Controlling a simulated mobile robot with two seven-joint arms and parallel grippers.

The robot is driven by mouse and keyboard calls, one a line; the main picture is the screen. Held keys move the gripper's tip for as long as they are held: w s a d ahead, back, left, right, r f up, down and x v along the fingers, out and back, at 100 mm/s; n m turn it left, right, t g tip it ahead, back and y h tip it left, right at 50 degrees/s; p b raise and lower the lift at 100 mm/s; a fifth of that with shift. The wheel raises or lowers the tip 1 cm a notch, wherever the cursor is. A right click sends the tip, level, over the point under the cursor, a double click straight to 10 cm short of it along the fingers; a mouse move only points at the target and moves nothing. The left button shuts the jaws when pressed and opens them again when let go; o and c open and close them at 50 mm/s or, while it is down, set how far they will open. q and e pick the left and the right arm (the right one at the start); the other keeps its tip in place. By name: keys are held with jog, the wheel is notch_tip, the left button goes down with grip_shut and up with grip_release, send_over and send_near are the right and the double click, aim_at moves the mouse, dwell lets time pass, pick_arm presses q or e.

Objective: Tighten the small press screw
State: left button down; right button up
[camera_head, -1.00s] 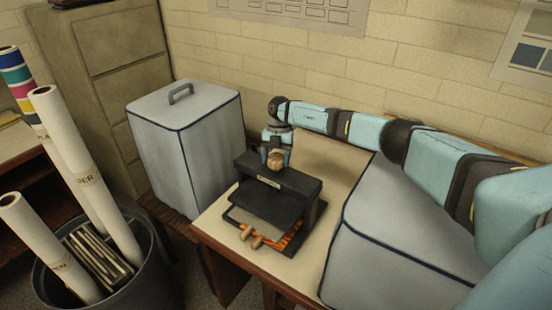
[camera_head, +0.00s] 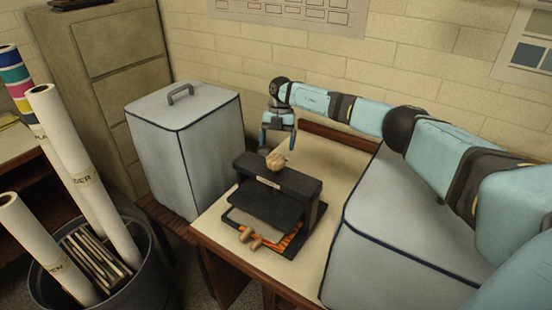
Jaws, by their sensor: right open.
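The small black press (camera_head: 285,194) stands on the pale-topped table. Its press screw shows as a round wooden knob (camera_head: 276,161) on top of the crossbeam. An orange patterned sheet (camera_head: 289,240) and wooden handles (camera_head: 250,237) show at its front, under the dark plate. My right gripper (camera_head: 278,143) is above and behind the knob, fingers pointing down and spread apart. It is open and empty, clear of the knob. My left gripper is not in view.
A grey covered box (camera_head: 189,150) stands left of the table. Another grey covered block (camera_head: 400,245) fills the right side beneath my right arm. A bin with paper rolls (camera_head: 85,180) is at the left. Bare tabletop (camera_head: 335,165) lies right of the press.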

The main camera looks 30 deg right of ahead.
jog(key=b+v, duration=0.1)
jog(key=v, duration=0.7)
dwell(0.5)
dwell(0.9)
dwell(1.1)
